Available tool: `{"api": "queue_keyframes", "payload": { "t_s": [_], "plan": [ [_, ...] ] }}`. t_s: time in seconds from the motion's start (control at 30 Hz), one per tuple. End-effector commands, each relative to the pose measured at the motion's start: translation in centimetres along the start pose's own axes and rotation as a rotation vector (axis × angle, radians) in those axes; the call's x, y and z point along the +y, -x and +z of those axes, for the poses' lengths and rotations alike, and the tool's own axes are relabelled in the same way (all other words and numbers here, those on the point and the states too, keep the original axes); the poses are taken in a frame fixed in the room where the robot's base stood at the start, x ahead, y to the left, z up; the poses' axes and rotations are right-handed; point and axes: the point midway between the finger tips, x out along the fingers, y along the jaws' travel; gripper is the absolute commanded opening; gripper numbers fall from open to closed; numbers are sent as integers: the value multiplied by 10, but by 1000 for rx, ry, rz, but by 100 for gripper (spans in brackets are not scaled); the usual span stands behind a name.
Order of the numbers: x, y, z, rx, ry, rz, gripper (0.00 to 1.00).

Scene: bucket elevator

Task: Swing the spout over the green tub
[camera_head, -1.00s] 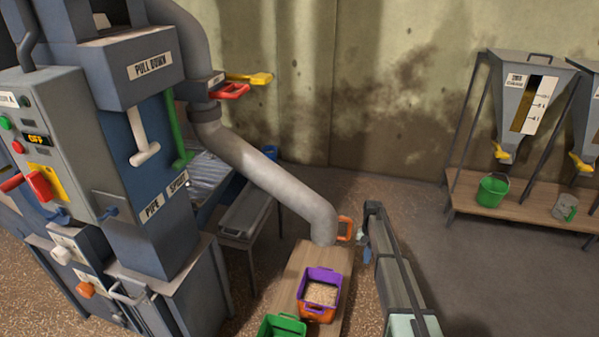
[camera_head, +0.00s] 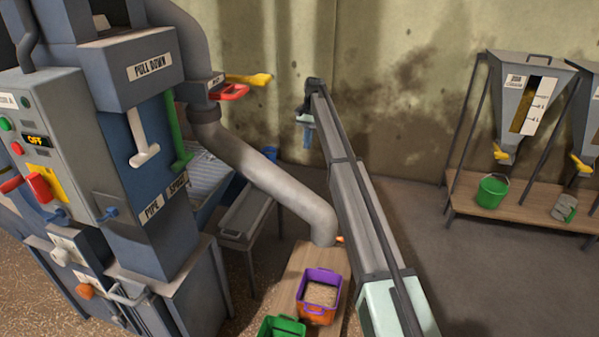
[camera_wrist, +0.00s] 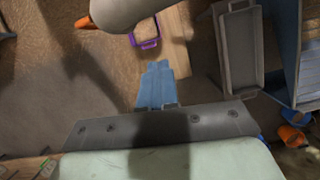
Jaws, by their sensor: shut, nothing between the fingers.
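The spout (camera_head: 285,192) is a thick grey pipe slanting down from the machine. Its bent end hangs above the wooden bench, near a purple-and-orange tub (camera_head: 319,311) of grain. The green tub (camera_head: 282,327) stands in front of that tub, cut by the bottom edge. The spout's orange handle (camera_head: 340,240) is mostly hidden behind my arm; it shows in the wrist view (camera_wrist: 87,22) beside the spout end (camera_wrist: 122,10). My gripper (camera_head: 306,140) is high beyond the spout, clear of it. Its blue fingers (camera_wrist: 157,88) are shut and empty.
The machine (camera_head: 150,225) with levers and a control panel fills the left. A grey trough (camera_head: 246,212) stands behind the spout. At the right, hoppers (camera_head: 525,95) stand over a wooden shelf (camera_head: 470,203) with a green bucket (camera_head: 493,191). Open floor lies right of my arm.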

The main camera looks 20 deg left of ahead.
Motion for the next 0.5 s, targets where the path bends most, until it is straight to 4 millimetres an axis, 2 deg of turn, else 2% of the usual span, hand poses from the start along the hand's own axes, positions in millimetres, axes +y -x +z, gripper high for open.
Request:
{"api": "queue_keyframes", "payload": {
  "t_s": [0.07,0.17,0.37,0.5],
  "plan": [
    [-5,6,2,-1,0,-1,0],
    [-6,4,4,-2,-1,-1,0],
    [-5,-14,4,-3,0,0,0],
    [-4,-33,4,-2,0,-1,0]
  ]
}}
